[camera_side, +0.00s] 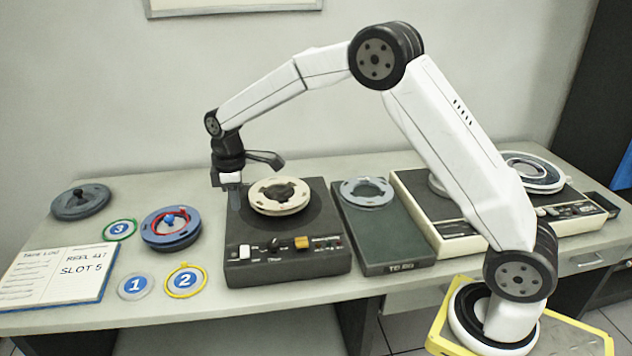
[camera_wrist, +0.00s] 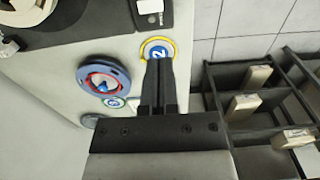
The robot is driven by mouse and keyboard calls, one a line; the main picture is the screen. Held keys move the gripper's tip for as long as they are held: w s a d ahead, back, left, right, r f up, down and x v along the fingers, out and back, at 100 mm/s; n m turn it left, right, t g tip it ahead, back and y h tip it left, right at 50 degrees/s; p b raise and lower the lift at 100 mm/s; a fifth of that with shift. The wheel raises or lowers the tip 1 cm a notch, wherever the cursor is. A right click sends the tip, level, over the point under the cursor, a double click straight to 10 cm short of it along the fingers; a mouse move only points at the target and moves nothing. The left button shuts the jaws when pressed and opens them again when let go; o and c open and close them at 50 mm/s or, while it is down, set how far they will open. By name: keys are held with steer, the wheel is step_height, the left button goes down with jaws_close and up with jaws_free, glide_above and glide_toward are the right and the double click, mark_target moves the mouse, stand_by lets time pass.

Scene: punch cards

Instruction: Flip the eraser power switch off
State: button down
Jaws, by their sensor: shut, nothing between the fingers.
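The eraser appears to be the dark box (camera_side: 288,268) in the middle of the side view, with a cream reel (camera_side: 279,196) on top. Its front panel carries a white switch (camera_side: 244,252), small knobs and an orange switch (camera_side: 302,242). I cannot tell which is the power switch or its position. In the wrist view a corner of the box (camera_wrist: 168,17) shows at the top with a white switch (camera_wrist: 150,6). My gripper (camera_side: 234,206) is shut and empty, pointing down near the box's left rear edge. Its fingers also show in the wrist view (camera_wrist: 158,75).
A blue reel (camera_side: 171,229), numbered discs (camera_side: 185,281) and a notebook (camera_side: 59,278) lie left of the box. A dark unit with a grey reel (camera_side: 368,191) and a cream machine (camera_side: 440,240) stand to the right. A slotted rack (camera_wrist: 268,105) shows in the wrist view.

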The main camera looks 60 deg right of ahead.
mark_target(244, 251)
step_height(244, 251, down, 14)
steer(key=shift+r, duration=0.1)
stand_by(0.6)
steer(key=shift+s+a+f, duration=0.1)
steer(key=shift+f, duration=0.15)
stand_by(0.4)
steer(key=shift+w+d+r, duration=0.3)
steer(key=shift+w+d, duration=0.25)
steer(key=shift+r, duration=0.15)
stand_by(0.3)
step_height(244, 251, up, 14)
stand_by(0.8)
